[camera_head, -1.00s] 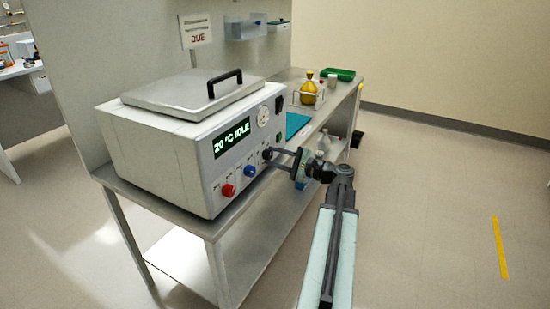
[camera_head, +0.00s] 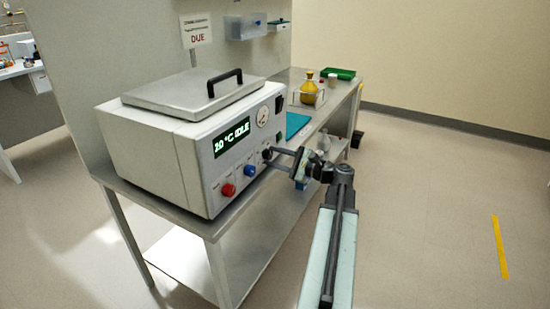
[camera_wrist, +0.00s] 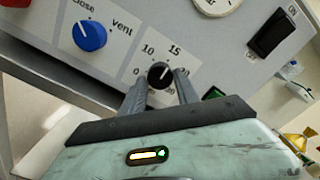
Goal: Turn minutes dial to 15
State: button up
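The black minutes dial (camera_wrist: 158,73) is on the front panel of a grey bath unit (camera_head: 150,158), with a printed scale around it showing 10 and 15. A small white mark shows on the dial's upper right part. My gripper (camera_wrist: 160,80) is at the panel, one finger on each side of the dial. The fingers are apart, and narrow gaps seem to show between them and the dial; contact is hard to tell. In the head view my gripper (camera_head: 270,156) reaches the panel's lower right part and partly hides the dial.
A blue vent knob (camera_wrist: 89,35) is left of the dial, and a red knob (camera_head: 228,190) is farther left. A black switch (camera_wrist: 272,33) and a round gauge (camera_head: 263,116) are above. Open floor lies right.

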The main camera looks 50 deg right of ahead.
jog(key=shift+o, duration=1.2)
jog(key=v, duration=0.8)
